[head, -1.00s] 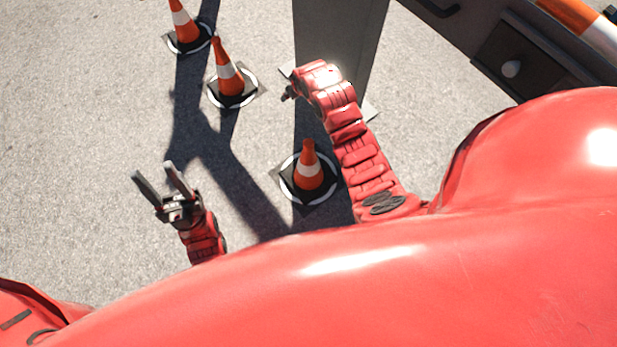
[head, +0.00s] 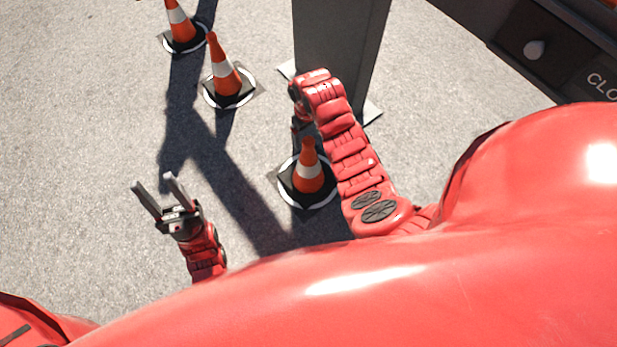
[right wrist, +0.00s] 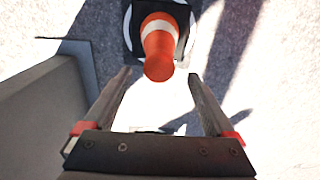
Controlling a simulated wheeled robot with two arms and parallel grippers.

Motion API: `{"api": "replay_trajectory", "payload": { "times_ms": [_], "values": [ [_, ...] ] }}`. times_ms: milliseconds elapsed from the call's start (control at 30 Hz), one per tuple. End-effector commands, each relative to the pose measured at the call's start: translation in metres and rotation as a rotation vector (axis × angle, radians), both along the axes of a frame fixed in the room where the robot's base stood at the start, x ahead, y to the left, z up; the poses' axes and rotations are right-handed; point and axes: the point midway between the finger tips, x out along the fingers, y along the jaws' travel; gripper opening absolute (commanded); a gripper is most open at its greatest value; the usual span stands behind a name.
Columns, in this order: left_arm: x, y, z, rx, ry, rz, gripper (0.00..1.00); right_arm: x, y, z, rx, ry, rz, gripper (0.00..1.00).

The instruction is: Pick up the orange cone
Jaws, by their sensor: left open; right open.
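An orange cone (head: 308,172) with a white band stands upright on a dark base on the ground, just left of my right arm in the head view. In the right wrist view the same cone (right wrist: 160,50) shows ahead of the open fingers, its tip between their lines. My right gripper (right wrist: 160,82) is open and empty, with the cone apart from its fingers. In the head view the right gripper (head: 298,122) is mostly hidden by its arm, just above the cone. My left gripper (head: 155,190) is open and empty over bare ground at the left.
Two more orange cones (head: 223,72) (head: 180,25) stand at the upper left. A grey post (head: 335,45) rises behind my right arm; its grey side (right wrist: 40,115) is close left in the wrist view. A dark structure (head: 530,50) is at the upper right.

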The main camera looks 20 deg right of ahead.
Motion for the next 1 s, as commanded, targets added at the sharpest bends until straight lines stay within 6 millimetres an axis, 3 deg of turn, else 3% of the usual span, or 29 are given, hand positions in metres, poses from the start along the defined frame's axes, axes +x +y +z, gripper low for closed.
{"api": "replay_trajectory", "payload": {
  "times_ms": [33, 267, 500, 733, 767, 1000],
  "values": [
    [0.0, 0.0, -0.004, 0.0, 0.0, 0.0, 0.5, -0.001, 0.0, -0.01, 0.0, 0.003, -0.001, 0.9],
    [0.0, 0.0, -0.011, 0.0, 0.0, 0.0, 0.5, -0.002, -0.001, -0.028, 0.0, 0.0, -0.001, 0.9],
    [0.0, 0.0, -0.026, 0.0, 0.0, 0.0, 0.5, -0.005, -0.004, -0.064, -0.001, 0.001, -0.001, 0.9],
    [0.0, 0.0, -0.025, 0.0, 0.0, 0.0, 0.5, -0.004, -0.003, -0.065, 0.0, -0.002, -0.001, 0.9],
    [0.0, 0.0, -0.025, 0.0, 0.0, 0.0, 0.5, -0.004, -0.003, -0.065, 0.0, -0.002, -0.001, 0.88],
    [0.0, 0.0, -0.025, 0.0, 0.0, 0.0, 0.5, -0.004, -0.003, -0.065, 0.0, -0.002, -0.001, 0.45]
  ]
}}
